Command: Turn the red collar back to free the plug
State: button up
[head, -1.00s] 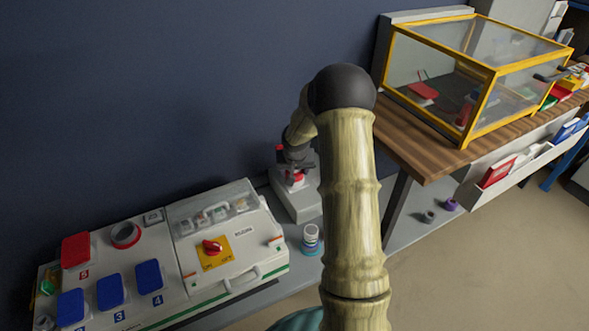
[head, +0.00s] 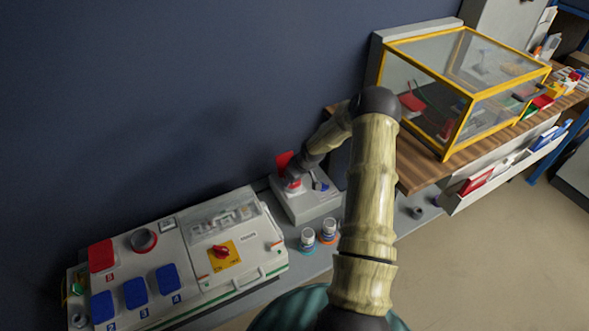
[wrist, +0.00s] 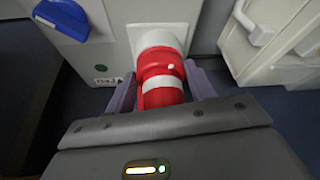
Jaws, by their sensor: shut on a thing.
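The red collar (wrist: 162,62) with a white band sits at a pale round socket mouth (wrist: 160,36) on a light grey box (wrist: 112,50), seen in the wrist view. My gripper (wrist: 160,85) has one purple-grey finger on each side of it and is shut on it. In the head view the grey box (head: 312,204) stands at the back wall, and my gripper (head: 293,181) reaches down to the red part on it. A plug is not clearly distinguishable from the collar; the gripper body hides the near end.
A blue knob (wrist: 65,18) is on the grey box. The wide white panel (head: 190,262) with red and blue lids and a red switch (head: 221,252) stands left. Two small jars (head: 307,238) stand in front. A yellow-framed case (head: 460,90) is on the bench at right.

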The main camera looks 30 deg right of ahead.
jog(key=shift+w+d+n+g+y+p, duration=0.15)
jog(key=shift+n+y+p, duration=0.35)
jog(key=shift+n, duration=0.5)
jog(key=shift+s+d+n+g+y+p, duration=0.15)
jog(key=shift+n+y+p, duration=0.15)
jog(key=shift+n+p, duration=0.5)
jog(key=shift+w+a+n, duration=0.1)
jog(key=shift+w+n, duration=0.05)
jog(key=shift+n, duration=0.15)
jog(key=o, duration=1)
jog(key=shift+r, duration=0.1)
jog(key=v, duration=1.7)
jog(key=shift+r, duration=0.15)
jog(key=shift+a, duration=0.1)
